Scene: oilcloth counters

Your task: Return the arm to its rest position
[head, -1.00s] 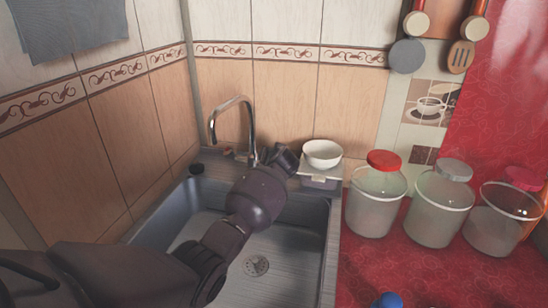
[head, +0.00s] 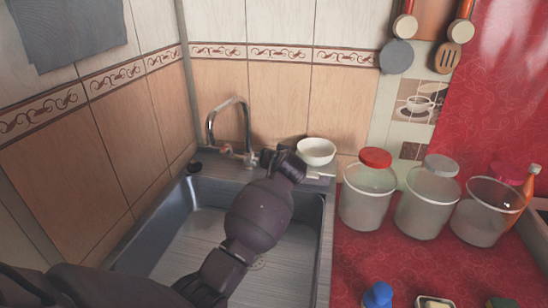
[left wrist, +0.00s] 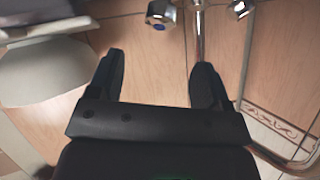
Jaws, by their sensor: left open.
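My left arm reaches over the sink, and its gripper (head: 280,162) is at the back rim, between the tap and a white bowl. In the left wrist view the gripper (left wrist: 160,78) has its two fingers spread apart with nothing between them. The white bowl (head: 317,151) stands upright on a light holder at the sink's back corner, just right of the gripper. A large pale rounded thing, probably this bowl (left wrist: 40,75), shows at the left of the wrist view, apart from the fingers. My right gripper is in neither view.
The chrome tap (head: 247,130) stands close left of the gripper; its spout (left wrist: 198,35) shows in the wrist view. The sink (head: 200,245) is empty where visible. Lidded jars (head: 368,195) stand on the red counter (head: 350,262) at right, with a blue-capped bottle (head: 378,295) in front.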

